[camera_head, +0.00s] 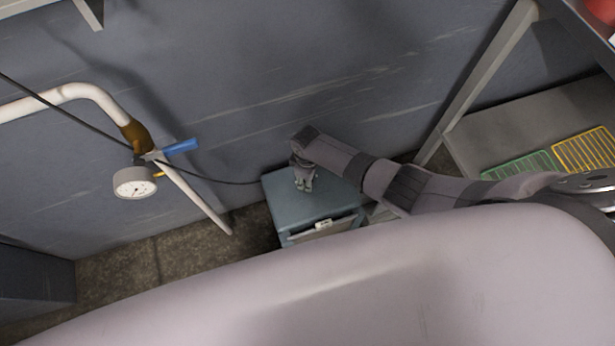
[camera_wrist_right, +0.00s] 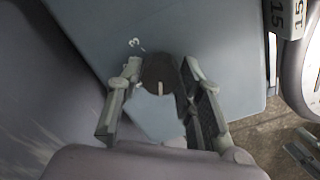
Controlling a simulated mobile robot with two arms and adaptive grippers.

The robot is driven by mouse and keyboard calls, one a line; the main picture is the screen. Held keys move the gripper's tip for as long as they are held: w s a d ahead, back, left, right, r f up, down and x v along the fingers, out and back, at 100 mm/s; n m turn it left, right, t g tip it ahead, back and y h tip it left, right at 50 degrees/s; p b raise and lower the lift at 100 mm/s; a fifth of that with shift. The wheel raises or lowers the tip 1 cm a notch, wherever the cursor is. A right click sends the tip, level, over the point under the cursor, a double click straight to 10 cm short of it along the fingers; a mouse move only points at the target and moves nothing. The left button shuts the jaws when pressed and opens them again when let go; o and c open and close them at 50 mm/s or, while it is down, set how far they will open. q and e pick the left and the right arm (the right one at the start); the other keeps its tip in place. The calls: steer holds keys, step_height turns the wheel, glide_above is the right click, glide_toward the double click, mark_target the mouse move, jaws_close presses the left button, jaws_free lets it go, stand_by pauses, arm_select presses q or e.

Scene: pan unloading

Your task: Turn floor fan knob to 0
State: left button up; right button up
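The floor fan is a blue-grey box (camera_head: 292,212) on the floor against the wall. Its dark round knob (camera_wrist_right: 154,72) shows in the right wrist view, with a pale pointer mark on its lower part. A pale numeral, seemingly a 3, is printed above left of it. My right gripper (camera_head: 304,186) reaches down over the top of the box. In the wrist view its fingers (camera_wrist_right: 160,72) flank the knob left and right, very near its edges. I cannot tell whether they press on it. The knob is hidden in the head view. My left gripper is not in view.
A white pipe (camera_head: 88,91) with a blue-handled valve and a round gauge (camera_head: 134,182) is on the wall to the left. A shelf (camera_head: 478,140) with green and yellow racks stands at right. A black cable runs to the box.

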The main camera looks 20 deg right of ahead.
steer(key=o, duration=0.3)
step_height(320, 180, up, 12)
stand_by(0.8)
stand_by(0.5)
